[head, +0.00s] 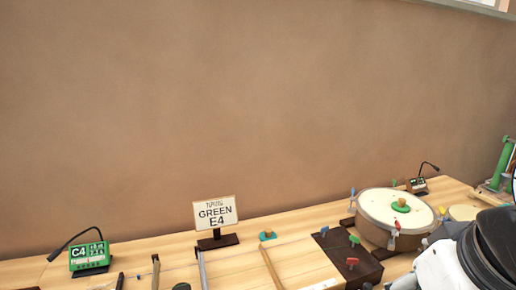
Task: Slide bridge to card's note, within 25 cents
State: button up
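A white card (215,213) on a dark stand near the wall reads "GREEN E4" under a smaller, blurred line. A green tuner display (90,254) at the left reads "C4" with small blurred figures. Between them and the right side lies a pale wooden string board (300,258), cut off by the bottom edge. Slim upright pieces cross it: a light wooden one (271,268), a grey one (201,268) and a brown one (155,271). I cannot tell which is the bridge. My gripper is out of view; only part of my arm shows at the lower right.
A dark block (346,254) with coloured pegs stands at the board's right end. Beyond it stands a round drum (380,212) with a green-and-wood knob. A second small device (417,185) and a green upright piece (501,163) stand farther right. The wall closes off the back.

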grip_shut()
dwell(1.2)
